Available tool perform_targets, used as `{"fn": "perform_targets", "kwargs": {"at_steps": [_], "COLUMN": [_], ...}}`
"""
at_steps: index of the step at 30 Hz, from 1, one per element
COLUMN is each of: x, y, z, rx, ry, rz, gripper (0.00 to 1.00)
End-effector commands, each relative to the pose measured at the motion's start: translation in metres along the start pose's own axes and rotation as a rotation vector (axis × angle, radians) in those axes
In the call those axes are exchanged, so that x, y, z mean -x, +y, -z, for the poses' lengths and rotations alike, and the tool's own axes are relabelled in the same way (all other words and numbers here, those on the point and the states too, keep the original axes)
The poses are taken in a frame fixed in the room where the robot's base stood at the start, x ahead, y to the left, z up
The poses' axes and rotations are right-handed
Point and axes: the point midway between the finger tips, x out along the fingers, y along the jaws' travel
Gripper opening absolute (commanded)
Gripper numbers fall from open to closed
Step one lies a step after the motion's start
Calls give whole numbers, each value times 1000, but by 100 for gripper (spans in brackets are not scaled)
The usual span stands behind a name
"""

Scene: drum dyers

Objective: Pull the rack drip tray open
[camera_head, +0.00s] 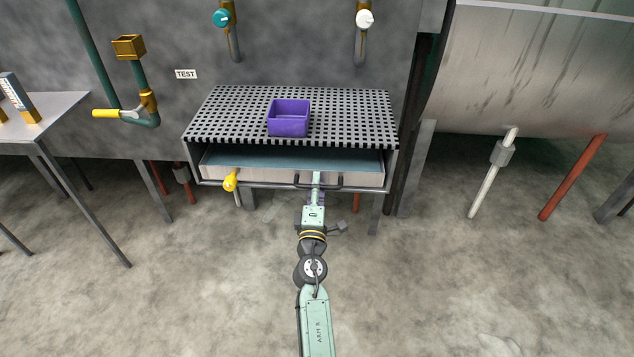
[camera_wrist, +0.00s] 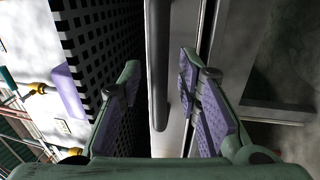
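The rack drip tray (camera_head: 240,168) is a shallow pale tray with a bluish inside, under the perforated rack top (camera_head: 225,118). Its dark bar handle (camera_head: 336,180) is on the front face, partly hidden by my gripper (camera_head: 317,178). In the wrist view, my gripper (camera_wrist: 158,100) is open, with purple-padded fingers apart. The handle bar (camera_wrist: 158,60) shows between the fingers, with a gap on both sides. I cannot tell how deep the bar sits between them. The tray's pale front (camera_wrist: 177,110) shows behind the bar.
A purple bin (camera_head: 289,122) stands on the rack. A yellow-handled tap (camera_head: 231,180) is at the tray's left front. A table (camera_head: 60,105) stands at left and a large metal drum (camera_head: 540,70) at right. The floor (camera_head: 200,270) before the rack is clear.

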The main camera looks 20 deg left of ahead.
Motion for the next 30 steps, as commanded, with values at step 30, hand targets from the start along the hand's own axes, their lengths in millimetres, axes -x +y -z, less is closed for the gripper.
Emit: {"fn": "perform_targets", "kwargs": {"at_steps": [30], "x": [0], "y": [0], "z": [0], "rx": [0], "ry": [0], "rz": [-1], "gripper": [0]}}
